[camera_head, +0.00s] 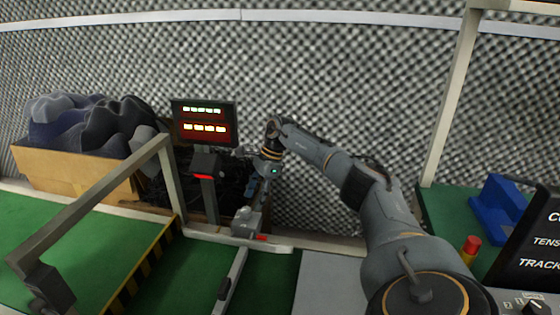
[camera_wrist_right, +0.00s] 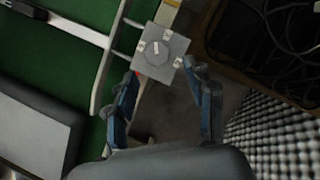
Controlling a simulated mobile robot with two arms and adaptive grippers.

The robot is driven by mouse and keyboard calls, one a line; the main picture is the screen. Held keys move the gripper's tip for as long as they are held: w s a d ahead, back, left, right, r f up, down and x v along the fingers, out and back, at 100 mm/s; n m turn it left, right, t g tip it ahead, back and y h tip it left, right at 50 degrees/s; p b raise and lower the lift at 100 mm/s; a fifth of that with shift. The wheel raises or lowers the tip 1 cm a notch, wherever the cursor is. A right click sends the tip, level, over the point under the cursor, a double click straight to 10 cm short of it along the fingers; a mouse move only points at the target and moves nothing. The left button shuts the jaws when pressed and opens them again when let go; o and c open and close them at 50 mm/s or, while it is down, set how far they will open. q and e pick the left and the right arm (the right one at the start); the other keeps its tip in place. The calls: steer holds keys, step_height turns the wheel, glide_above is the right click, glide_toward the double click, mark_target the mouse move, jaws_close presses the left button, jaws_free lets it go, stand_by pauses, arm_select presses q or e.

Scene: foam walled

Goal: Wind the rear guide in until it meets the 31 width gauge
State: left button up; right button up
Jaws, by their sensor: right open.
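My right gripper (camera_head: 262,194) hangs over the far edge of the conveyor, in front of a grey adjuster block (camera_head: 246,221). In the right wrist view its two blue fingers (camera_wrist_right: 162,72) are spread. The same grey block (camera_wrist_right: 160,52), with a white-marked knob face, lies just beyond the fingertips. I cannot tell whether they touch it. A pale metal rail, seemingly the rear guide (camera_head: 234,277), runs over the green belt; it also shows in the right wrist view (camera_wrist_right: 107,68). I cannot pick out the 31 width gauge. My left gripper is out of view.
A display with two lit rows (camera_head: 204,126), too small to read, stands behind the belt. A grey guard bar (camera_head: 95,200) crosses the left. A control panel (camera_head: 535,240) is at right.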

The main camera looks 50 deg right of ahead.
steer(key=s+d, duration=0.5)
steer(key=d, duration=0.4)
steer(key=shift+d+f, duration=0.15)
steer(key=shift+d, duration=0.15)
